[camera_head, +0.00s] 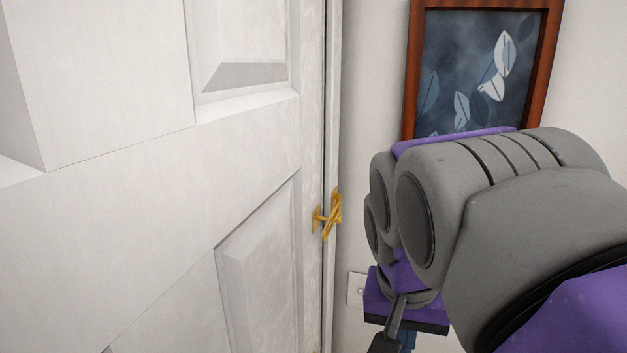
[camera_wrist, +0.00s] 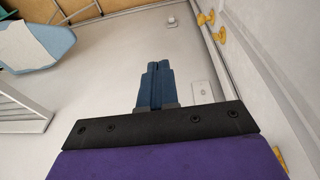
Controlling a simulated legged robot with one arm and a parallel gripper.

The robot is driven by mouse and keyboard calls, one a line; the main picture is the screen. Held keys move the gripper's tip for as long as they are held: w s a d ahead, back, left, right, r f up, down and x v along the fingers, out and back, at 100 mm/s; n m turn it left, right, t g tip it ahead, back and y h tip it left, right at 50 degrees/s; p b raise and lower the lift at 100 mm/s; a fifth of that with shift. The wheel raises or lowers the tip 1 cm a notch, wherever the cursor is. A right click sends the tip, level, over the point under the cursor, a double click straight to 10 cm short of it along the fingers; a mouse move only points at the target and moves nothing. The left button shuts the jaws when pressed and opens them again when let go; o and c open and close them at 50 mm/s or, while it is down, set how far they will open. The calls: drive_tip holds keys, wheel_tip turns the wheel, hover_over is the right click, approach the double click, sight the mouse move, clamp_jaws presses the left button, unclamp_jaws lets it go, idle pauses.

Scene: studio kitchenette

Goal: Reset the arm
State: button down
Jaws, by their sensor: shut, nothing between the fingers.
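My gripper (camera_wrist: 158,68) shows in the wrist view with its two blue fingers together and nothing between them. In the head view my grey and purple arm fills the right side, folded, and my gripper (camera_head: 408,340) is only partly visible at its lower end, below the purple wrist. The arm is to the right of the white door and appears apart from it. The rest of the gripper is hidden behind the arm or cut off by the frame.
A white panelled door (camera_head: 150,170) fills the left, with a brass handle (camera_head: 328,215) at its edge. A framed leaf picture (camera_head: 470,70) hangs behind my arm. A wall plate (camera_head: 356,289) is low on the wall.

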drive_tip(key=s+f+n+g+b, duration=0.1)
drive_tip(key=s+f+b, duration=0.1)
drive_tip(key=s+f, duration=0.3)
drive_tip(key=s+d+f+n+g+y+b, duration=0.1)
drive_tip(key=s+f, duration=0.5)
drive_tip(key=f, duration=0.7)
drive_tip(key=s+d+f+n+g+b, duration=0.1)
drive_tip(key=s+f+b, duration=0.3)
drive_tip(key=f, duration=0.5)
drive_tip(key=shift+s+n, duration=0.4)
drive_tip(key=shift+s, duration=0.6)
drive_tip(key=shift+a, duration=0.1)
